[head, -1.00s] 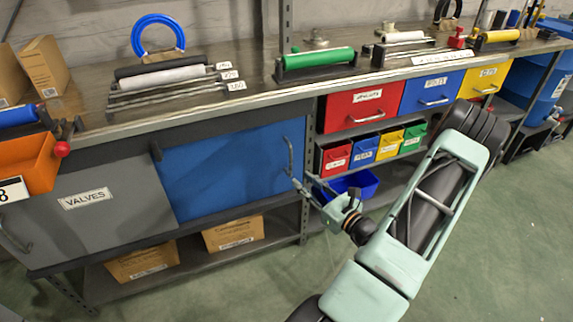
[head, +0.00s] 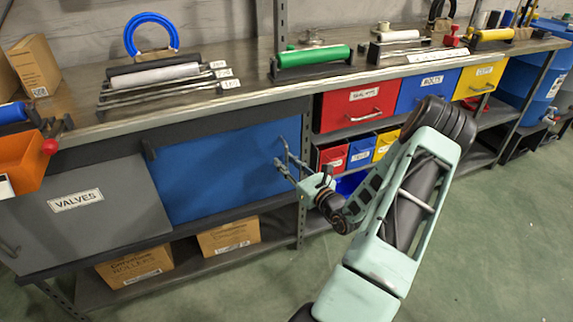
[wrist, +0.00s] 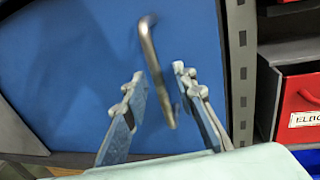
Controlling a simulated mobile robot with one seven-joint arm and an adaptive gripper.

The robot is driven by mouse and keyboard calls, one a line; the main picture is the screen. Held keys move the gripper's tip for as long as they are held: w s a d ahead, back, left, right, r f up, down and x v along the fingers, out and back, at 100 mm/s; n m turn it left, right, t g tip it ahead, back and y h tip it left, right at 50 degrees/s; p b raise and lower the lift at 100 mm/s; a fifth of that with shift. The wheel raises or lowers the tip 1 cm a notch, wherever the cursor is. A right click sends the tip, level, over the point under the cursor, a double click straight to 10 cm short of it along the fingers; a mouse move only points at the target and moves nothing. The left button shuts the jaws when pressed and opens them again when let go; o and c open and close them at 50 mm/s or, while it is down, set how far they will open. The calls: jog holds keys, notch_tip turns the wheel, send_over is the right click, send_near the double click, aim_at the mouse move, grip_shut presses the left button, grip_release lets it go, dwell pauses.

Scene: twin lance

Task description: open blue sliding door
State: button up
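The blue sliding door (head: 220,172) is in the workbench cabinet, to the right of the grey door (head: 90,215) labelled VALVES. A metal bar handle (head: 284,150) is near the blue door's right edge. My gripper (head: 280,164) is at that handle. In the wrist view the blue door (wrist: 75,60) fills the left and middle, and the handle (wrist: 152,70) stands tilted. My gripper (wrist: 158,82) is open, with its two fingers apart and the lower handle between them in the picture. I cannot tell whether either finger touches it.
A metal post (wrist: 242,75) stands just right of the blue door. Red (head: 358,105), blue (head: 428,92) and yellow (head: 482,80) drawers are further right. Cardboard boxes sit on the shelf below. The green floor in front is clear.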

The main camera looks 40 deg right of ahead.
grip_shut()
jog(key=shift+a, duration=0.15)
dwell(0.4)
